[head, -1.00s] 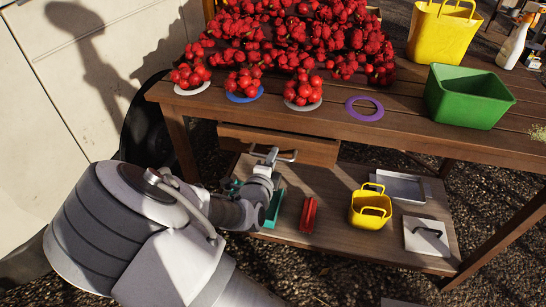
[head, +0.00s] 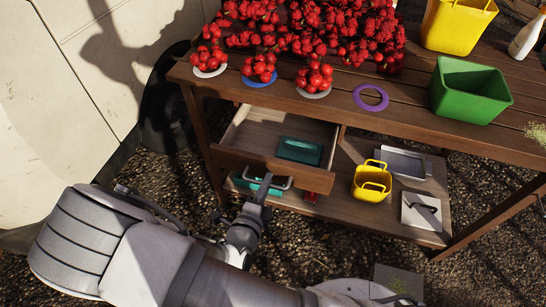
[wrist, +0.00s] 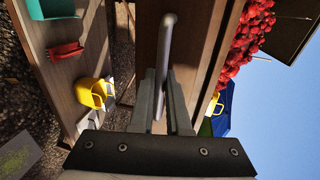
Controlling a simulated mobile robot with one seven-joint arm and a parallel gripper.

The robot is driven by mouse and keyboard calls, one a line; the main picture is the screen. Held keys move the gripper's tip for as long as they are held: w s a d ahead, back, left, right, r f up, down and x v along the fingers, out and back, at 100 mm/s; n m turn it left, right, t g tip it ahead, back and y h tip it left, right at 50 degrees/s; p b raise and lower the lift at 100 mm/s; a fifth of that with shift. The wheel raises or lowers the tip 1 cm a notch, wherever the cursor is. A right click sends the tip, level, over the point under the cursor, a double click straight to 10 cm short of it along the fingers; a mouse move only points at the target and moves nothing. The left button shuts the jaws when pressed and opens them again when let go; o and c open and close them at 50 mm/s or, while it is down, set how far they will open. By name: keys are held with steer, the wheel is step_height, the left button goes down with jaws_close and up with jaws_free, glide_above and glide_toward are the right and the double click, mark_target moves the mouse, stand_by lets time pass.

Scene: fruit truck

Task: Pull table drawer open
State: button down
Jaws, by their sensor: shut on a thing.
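The wooden table drawer (head: 262,164) is pulled well out from under the tabletop in the head view. Its inside shows, with a dark teal box (head: 300,150) in it. My gripper (head: 264,188) is in front of the drawer front, shut on the metal bar handle (head: 284,183). In the wrist view the gripper fingers (wrist: 161,95) close around the handle (wrist: 166,50), with the drawer front (wrist: 148,35) behind it. The rear end of the drawer is hidden under the tabletop.
The wooden table (head: 412,108) bears red fruit (head: 340,35), a green bin (head: 470,92) and a yellow basket (head: 456,25). The lower shelf (head: 335,205) holds a small yellow basket (head: 371,182) and trays.

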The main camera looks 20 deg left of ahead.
steer(key=shift+f+p+v, duration=0.2)
steer(key=shift+p+v, duration=0.05)
steer(key=shift+v, duration=0.7)
steer(key=shift+f+p+v, duration=0.2)
steer(key=shift+v, duration=0.7)
steer(key=shift+s, duration=0.1)
steer(key=c, duration=0.9)
jaws_free()
